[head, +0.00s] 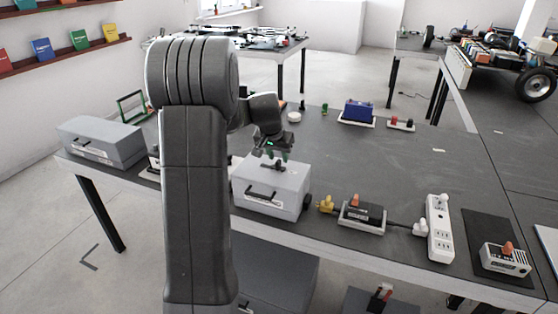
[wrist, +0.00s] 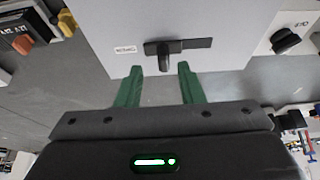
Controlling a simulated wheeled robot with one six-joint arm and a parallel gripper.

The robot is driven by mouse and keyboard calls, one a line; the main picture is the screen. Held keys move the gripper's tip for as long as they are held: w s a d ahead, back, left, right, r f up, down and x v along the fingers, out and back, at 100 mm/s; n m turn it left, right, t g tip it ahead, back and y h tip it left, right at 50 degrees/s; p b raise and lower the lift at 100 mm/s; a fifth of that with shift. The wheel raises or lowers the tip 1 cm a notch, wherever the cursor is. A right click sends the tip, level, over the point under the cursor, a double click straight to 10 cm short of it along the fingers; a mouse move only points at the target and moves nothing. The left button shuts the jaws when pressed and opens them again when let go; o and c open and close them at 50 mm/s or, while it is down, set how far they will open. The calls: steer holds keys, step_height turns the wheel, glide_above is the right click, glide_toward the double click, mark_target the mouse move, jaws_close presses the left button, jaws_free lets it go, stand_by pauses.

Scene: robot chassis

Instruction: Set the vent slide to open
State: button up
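The vent slide is a dark knob (wrist: 165,60) in a black slot plate (wrist: 195,44) on top of a light grey box (head: 268,196). In the wrist view the knob is toward the left end of the slot, on the side of a small white label (wrist: 124,49) too small to read. My gripper (wrist: 160,68) is open, its two green fingers apart on either side of the knob's line. The fingertips sit just short of the knob in the picture; I cannot tell the height gap. In the head view my gripper (head: 278,155) is above the box top.
Another grey case (head: 101,142) is at the left. The table behind the box is largely clear.

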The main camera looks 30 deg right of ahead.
mark_target(278, 164)
steer(key=v, duration=1.1)
steer(key=shift+s+f, duration=0.1)
steer(key=shift+f, duration=0.05)
steer(key=x, duration=1.3)
steer(key=shift+w+d+f, duration=0.1)
steer(key=shift+w+f, duration=0.1)
steer(key=shift+f, duration=0.1)
steer(key=shift+w+a+p, duration=0.3)
steer(key=shift+w, duration=0.1)
